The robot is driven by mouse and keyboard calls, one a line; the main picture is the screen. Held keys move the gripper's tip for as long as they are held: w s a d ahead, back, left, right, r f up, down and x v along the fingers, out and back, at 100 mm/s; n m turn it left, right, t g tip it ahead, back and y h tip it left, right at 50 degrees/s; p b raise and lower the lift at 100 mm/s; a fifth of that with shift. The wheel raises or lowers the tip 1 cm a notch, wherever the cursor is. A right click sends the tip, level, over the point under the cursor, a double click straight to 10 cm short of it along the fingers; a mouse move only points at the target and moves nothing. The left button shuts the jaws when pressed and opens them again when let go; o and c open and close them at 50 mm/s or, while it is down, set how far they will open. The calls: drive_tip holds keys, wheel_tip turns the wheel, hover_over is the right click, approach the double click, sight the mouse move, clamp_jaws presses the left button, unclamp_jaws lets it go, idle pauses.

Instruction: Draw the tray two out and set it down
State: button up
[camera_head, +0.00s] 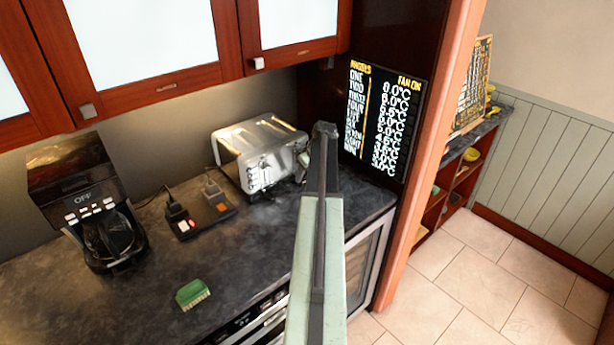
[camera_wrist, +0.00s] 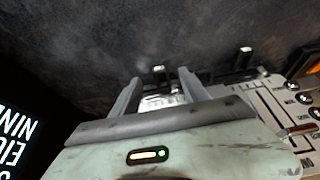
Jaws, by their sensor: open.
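No tray marked two can be made out in either view. The silver toaster (camera_head: 245,150) stands at the back of the dark counter, and its panel with knobs (camera_wrist: 270,108) fills the right of the wrist view. My gripper (camera_wrist: 160,77) is open, its two fingers apart, pointing at the toaster's end. A bright metallic part shows between and behind the fingers; I cannot tell whether they touch it. In the head view my pale green arm reaches up to the toaster's right end, and the fingers are hard to see there.
A black coffee maker (camera_head: 85,205) stands at left on the counter (camera_head: 150,290). A dark pad with switches (camera_head: 203,210) lies beside the toaster, and a green block (camera_head: 193,294) lies nearer. A black temperature board (camera_head: 385,120) hangs at right. Wooden cabinets (camera_head: 150,45) hang above.

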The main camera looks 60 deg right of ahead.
sight(303, 181)
drive_tip(key=b+x, duration=0.1)
drive_tip(key=x, duration=0.2)
drive_tip(key=shift+f+b, duration=0.25)
drive_tip(key=shift+b, duration=0.15)
drive_tip(key=shift+r, duration=0.1)
clamp_jaws()
idle(1.0)
drive_tip(key=shift+s+a+r, duration=0.1)
drive_tip(key=shift+s+a, duration=0.9)
drive_tip(key=shift+s, duration=2)
drive_tip(key=shift+s+a, duration=1)
drive_tip(key=shift+s, duration=2.05)
drive_tip(key=shift+s+a+r, duration=0.1)
drive_tip(key=shift+s+a, duration=0.95)
drive_tip(key=shift+s, duration=1.95)
